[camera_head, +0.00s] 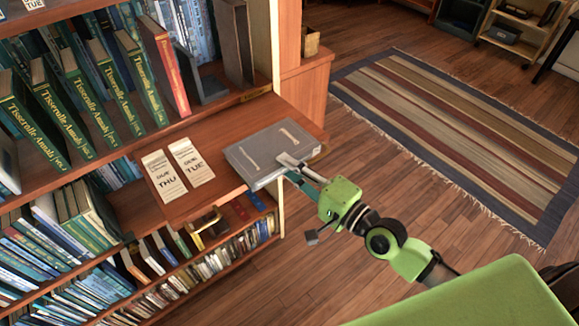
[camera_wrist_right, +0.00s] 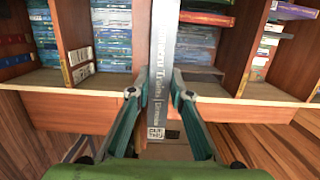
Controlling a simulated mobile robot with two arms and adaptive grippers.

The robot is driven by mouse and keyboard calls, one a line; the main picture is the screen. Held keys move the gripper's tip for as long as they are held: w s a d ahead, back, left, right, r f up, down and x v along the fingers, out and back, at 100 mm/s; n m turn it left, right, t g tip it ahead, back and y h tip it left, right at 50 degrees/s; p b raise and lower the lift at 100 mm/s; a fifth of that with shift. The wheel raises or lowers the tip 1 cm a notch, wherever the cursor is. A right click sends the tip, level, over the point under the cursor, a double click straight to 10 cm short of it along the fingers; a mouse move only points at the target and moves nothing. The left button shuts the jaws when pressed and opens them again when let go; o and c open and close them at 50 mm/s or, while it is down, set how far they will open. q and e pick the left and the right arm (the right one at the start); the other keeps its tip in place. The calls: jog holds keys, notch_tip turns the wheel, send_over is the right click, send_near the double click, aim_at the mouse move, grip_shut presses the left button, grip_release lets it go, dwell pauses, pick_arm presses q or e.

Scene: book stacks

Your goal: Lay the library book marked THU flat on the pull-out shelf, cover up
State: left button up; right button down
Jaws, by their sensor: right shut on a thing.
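A grey book (camera_head: 268,147) lies level at the right part of the wooden pull-out shelf (camera_head: 225,110), its broad face up and its near edge at the shelf's front edge. I cannot tell whether it fully touches the shelf. My right gripper (camera_head: 291,167) is shut on its near edge. In the right wrist view the gripper (camera_wrist_right: 160,97) has a finger on each side of the book's grey spine (camera_wrist_right: 161,70), which carries a white label (camera_wrist_right: 156,133) that seems to read DUE THU. My left gripper is not in view.
Two paper slips lie left of the book on the shelf, one marked THU (camera_head: 164,176) and one marked TUE (camera_head: 191,162). Green books (camera_head: 110,75) fill the shelf above, and a dark grey book (camera_head: 233,42) stands behind. A striped rug (camera_head: 460,130) covers the floor at right.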

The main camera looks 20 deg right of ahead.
jog(key=c, duration=1.8)
grip_release()
jog(key=shift+o, duration=0.2)
jog(key=a+v, duration=0.1)
jog(key=v, duration=0.6)
jog(key=shift+s+b, duration=0.3)
jog(key=shift+b, duration=0.15)
jog(key=shift+f, duration=0.1)
grip_shut()
